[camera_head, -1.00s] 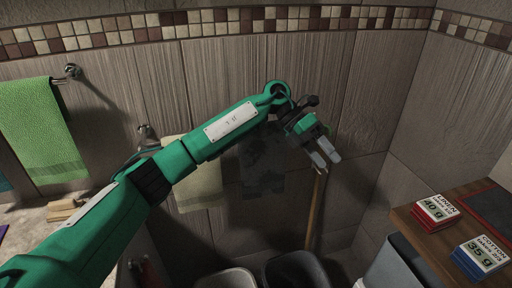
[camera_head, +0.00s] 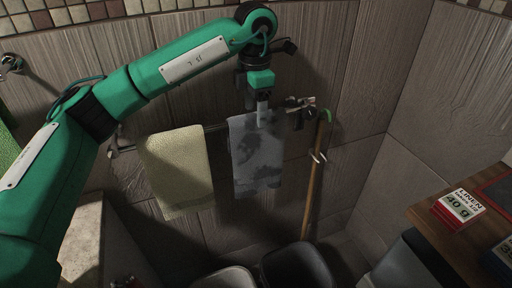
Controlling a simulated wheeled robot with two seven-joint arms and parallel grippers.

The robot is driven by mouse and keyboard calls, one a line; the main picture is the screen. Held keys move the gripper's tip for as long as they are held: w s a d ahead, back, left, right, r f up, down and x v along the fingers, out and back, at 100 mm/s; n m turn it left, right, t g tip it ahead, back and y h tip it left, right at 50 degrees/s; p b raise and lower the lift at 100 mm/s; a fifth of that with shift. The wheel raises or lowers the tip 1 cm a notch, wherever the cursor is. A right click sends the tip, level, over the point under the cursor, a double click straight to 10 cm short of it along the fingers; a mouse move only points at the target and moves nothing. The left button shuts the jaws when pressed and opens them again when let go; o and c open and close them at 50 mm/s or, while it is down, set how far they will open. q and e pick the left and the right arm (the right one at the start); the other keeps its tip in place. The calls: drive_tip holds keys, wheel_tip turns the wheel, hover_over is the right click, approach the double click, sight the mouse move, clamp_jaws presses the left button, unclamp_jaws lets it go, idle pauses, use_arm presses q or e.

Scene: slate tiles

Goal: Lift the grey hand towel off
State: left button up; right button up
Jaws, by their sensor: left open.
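The grey hand towel (camera_head: 257,160) hangs over a dark wall rail (camera_head: 217,127), with darker blotches or shadow on its front. My left gripper (camera_head: 264,113) points down at the top edge of this towel, near the rail. Its jaws are open, seen nearly edge-on; I cannot tell whether a finger touches the cloth. The part of the towel behind the rail is hidden. My right gripper is not in view.
A pale yellow towel (camera_head: 178,172) hangs on the same rail to the left. A wooden stick (camera_head: 314,190) stands right of the grey towel. Two bins (camera_head: 298,268) (camera_head: 223,278) stand below. A wooden shelf (camera_head: 445,240) with labelled cards (camera_head: 459,206) is at right.

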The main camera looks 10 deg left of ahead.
sight(256, 128)
use_arm(q)
wheel_tip(256, 128, down, 2)
drive_tip(key=shift+f, duration=0.1)
drive_tip(key=shift+w+f+p, duration=0.2)
drive_tip(key=shift+f+p, duration=0.05)
drive_tip(key=shift+f, duration=0.85)
drive_tip(key=shift+w+f+p, duration=0.15)
drive_tip(key=shift+f+p, duration=0.1)
drive_tip(key=shift+f, duration=0.85)
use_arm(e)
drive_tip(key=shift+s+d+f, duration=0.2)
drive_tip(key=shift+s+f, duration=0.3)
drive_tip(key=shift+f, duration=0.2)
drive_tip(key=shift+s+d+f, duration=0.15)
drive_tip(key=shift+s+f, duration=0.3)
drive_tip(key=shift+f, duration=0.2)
use_arm(q)
clamp_jaws()
